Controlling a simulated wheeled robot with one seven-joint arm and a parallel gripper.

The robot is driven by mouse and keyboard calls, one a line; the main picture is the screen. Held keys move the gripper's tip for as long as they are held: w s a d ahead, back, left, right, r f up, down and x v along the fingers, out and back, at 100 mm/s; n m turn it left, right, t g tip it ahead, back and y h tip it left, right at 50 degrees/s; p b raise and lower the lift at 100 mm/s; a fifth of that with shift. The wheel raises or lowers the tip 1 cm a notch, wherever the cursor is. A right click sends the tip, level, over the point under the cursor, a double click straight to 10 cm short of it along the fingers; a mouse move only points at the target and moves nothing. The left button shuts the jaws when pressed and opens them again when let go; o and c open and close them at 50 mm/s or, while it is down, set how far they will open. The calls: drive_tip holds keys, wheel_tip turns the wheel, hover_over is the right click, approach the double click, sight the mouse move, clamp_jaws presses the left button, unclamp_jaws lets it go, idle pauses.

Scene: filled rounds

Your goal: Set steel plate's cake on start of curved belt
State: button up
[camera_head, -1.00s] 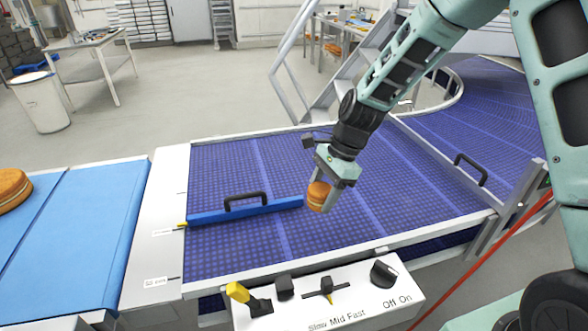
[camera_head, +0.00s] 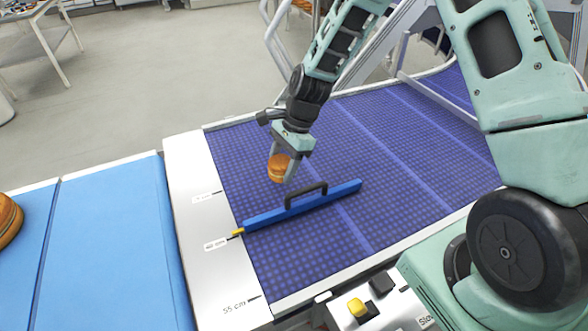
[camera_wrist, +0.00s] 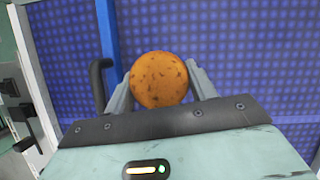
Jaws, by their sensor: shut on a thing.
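My gripper (camera_head: 282,174) is shut on a small round orange-brown cake (camera_head: 279,167), held at the sides between its two fingers. The cake also shows in the wrist view (camera_wrist: 159,79), with a finger on each side of it. The cake is over the start of the purple-blue curved belt (camera_head: 350,150), behind the blue bar. Whether it touches the belt or hangs just above it I cannot tell. The steel plate is not clearly in view.
A blue bar (camera_head: 335,197) with a black handle (camera_head: 306,194) lies across the belt just in front of the cake. A white strip with centimetre labels (camera_head: 200,225) edges the belt. A light-blue belt (camera_head: 115,225) with a larger cake (camera_head: 8,219) is at left. Switches (camera_head: 365,307) stand at front.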

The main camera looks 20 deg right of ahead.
sight(283, 189)
drive_tip(key=shift+f+p, duration=0.55)
drive_tip(key=shift+f, duration=2.2)
drive_tip(key=o, duration=0.7)
drive_tip(key=shift+f, duration=0.1)
